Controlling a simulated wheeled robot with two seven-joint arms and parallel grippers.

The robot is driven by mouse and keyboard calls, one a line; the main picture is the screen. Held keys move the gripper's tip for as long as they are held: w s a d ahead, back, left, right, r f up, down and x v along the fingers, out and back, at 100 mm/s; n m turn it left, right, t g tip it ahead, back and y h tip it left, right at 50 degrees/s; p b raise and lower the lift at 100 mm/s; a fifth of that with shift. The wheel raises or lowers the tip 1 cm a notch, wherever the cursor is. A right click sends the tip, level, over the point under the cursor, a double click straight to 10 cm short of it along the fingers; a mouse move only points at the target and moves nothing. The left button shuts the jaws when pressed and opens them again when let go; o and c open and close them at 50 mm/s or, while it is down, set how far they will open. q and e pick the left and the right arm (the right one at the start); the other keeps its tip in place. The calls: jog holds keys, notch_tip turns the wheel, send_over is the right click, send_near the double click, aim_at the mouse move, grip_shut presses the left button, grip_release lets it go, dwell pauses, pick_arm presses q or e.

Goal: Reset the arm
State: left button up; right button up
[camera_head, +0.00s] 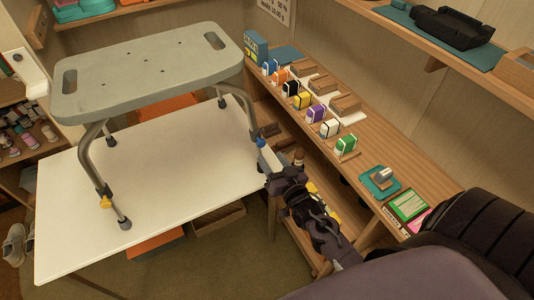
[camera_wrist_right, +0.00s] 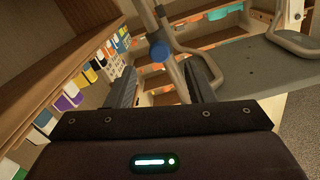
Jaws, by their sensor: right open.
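My right gripper (camera_head: 272,163) reaches in from the lower right in the head view, over the gap between the white table (camera_head: 190,165) and the wooden shelf. In the right wrist view its two dark fingers (camera_wrist_right: 163,88) stand apart with nothing held between them. A bench leg and a round blue part (camera_wrist_right: 160,52) show beyond the fingertips. The grey bath bench (camera_head: 150,70) stands upright on the white table, to the left of the gripper. My left gripper is not in view.
A wooden shelf (camera_head: 405,175) on the right holds several coloured cartons (camera_head: 302,100), a teal tray (camera_head: 380,182) and a green card (camera_head: 408,205). An upper shelf carries a black case (camera_head: 452,28). The white table's front part is bare.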

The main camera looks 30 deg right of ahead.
jog(key=shift+s, duration=0.6)
jog(key=s+a+f+n+g, duration=0.1)
jog(key=s+a+f+g, duration=0.3)
jog(key=f, duration=0.6)
jog(key=s+d+f+n+g+y, duration=0.15)
jog(key=s+f, duration=0.35)
jog(key=f, duration=0.5)
jog(key=s+a+f+g, duration=0.25)
jog(key=s+f, duration=0.25)
jog(key=f, duration=0.5)
jog(key=s+f+n+g, duration=0.1)
jog(key=s+f+g, duration=0.2)
jog(key=s, duration=0.5)
jog(key=s+f+n+g+b, duration=0.1)
jog(key=s+f+g, duration=0.2)
jog(key=s+f, duration=0.3)
jog(key=s+a+f+n+g, duration=0.1)
jog(key=s+f+g, duration=0.2)
jog(key=s, duration=0.8)
notch_tip(320, 180, down, 2)
jog(key=shift+s+f, duration=0.1)
jog(key=shift+s, duration=0.1)
jog(key=shift+a+n+h, duration=0.1)
jog(key=shift+n+h, duration=0.15)
